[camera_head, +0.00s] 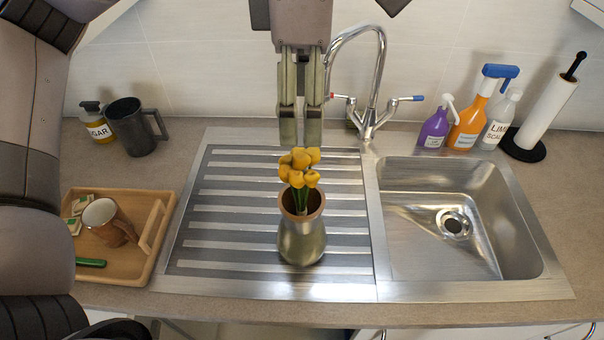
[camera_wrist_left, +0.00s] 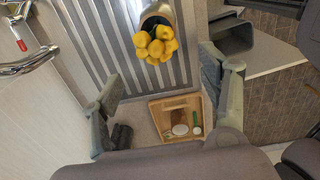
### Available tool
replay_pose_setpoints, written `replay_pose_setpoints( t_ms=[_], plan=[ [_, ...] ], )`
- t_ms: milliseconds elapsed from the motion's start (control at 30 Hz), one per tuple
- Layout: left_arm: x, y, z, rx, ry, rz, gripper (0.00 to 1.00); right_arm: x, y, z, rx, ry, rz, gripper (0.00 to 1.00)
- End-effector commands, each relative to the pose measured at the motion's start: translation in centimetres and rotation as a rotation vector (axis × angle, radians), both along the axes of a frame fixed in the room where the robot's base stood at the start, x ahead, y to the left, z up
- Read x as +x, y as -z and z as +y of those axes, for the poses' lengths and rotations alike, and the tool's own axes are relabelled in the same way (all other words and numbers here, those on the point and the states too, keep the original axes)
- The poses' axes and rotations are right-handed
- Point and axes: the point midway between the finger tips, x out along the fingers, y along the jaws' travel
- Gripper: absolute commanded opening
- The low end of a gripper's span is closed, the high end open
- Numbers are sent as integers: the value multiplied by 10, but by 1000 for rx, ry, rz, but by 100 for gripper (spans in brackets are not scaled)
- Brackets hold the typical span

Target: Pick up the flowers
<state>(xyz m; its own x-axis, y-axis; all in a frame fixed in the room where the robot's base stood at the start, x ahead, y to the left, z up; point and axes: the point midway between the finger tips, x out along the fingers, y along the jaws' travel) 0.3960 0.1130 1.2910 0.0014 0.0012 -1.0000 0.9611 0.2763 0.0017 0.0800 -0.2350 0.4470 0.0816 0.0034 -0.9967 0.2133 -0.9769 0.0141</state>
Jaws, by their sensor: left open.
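The yellow flowers (camera_head: 300,165) stand upright on green stems in a metallic vase (camera_head: 301,240) with a brown inner rim. The vase stands on the ribbed drainboard (camera_head: 215,225) left of the sink basin. My left gripper (camera_head: 300,130) hangs from above, just over and behind the blooms in the head view, with its fingers pointing down. In the left wrist view the flowers (camera_wrist_left: 155,43) show beyond and above the middle of the gap between the widely parted fingers (camera_wrist_left: 160,92). The gripper is open and empty. My right gripper does not show.
The tap (camera_head: 372,95) rises behind the drainboard and close right of my gripper. A wooden tray (camera_head: 140,270) with a mug (camera_head: 108,222) lies left. Bottles (camera_head: 467,125) and a paper roll (camera_head: 545,105) stand back right. A sugar jar (camera_head: 95,122) and dark mug (camera_head: 132,128) stand back left.

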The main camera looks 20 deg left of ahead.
Motion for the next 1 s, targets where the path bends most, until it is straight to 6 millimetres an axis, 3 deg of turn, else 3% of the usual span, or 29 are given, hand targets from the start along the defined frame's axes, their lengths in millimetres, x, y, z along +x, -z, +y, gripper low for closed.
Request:
replay_pose_setpoints(
  t_ms=[300, 567, 767, 1000],
  plan=[
    [0, 63, 1, 1, 0, 3, 69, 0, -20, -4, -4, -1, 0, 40],
    [0, 84, 1, -1, 0, 2, 69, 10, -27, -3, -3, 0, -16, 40],
    [5, 109, 4, 1, 0, 5, 69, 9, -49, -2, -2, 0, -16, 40],
    [5, 134, 3, -1, 0, 2, 69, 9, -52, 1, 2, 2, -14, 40]
  ],
)
